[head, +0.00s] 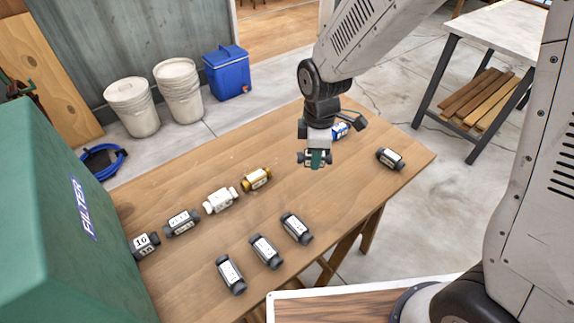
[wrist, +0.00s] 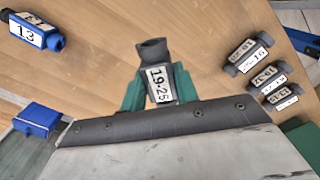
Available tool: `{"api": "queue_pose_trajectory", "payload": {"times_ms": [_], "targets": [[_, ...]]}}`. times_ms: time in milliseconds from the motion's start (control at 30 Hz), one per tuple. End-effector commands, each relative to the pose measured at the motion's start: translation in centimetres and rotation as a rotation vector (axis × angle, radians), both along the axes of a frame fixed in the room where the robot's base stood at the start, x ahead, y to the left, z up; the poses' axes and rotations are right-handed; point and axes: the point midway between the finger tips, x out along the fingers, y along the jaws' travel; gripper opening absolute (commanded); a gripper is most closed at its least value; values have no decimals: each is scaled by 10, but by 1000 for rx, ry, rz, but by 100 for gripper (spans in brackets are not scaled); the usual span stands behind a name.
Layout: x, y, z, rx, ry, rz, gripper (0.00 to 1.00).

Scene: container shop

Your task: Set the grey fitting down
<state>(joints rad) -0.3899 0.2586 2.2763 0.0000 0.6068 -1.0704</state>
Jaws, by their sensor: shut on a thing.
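My gripper (head: 316,160) is shut on a grey fitting (head: 307,157) above the far right part of the wooden table (head: 180,285). The wrist view shows this grey fitting (wrist: 158,77) between the green fingers of my gripper (wrist: 150,92). Its white label reads 19-25 and its dark open end points away from the gripper. The fingers hide part of it. I cannot tell how far its underside is from the tabletop.
A blue fitting (head: 340,131) is close behind my gripper. Gold (head: 257,179), white (head: 220,200) and grey (head: 181,222) fittings form a row leftward. Three grey fittings (head: 266,251) lie in front. Another (head: 390,158) sits near the right edge.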

Motion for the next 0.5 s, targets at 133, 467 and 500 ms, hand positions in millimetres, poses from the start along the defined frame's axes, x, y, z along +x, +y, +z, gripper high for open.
{"api": "queue_pose_trajectory", "payload": {"times_ms": [133,467,500], "targets": [[-54,15,-14,-1,2,389,4],[-80,24,-26,0,-1,707,4],[-73,26,-27,0,1,708,4]]}}
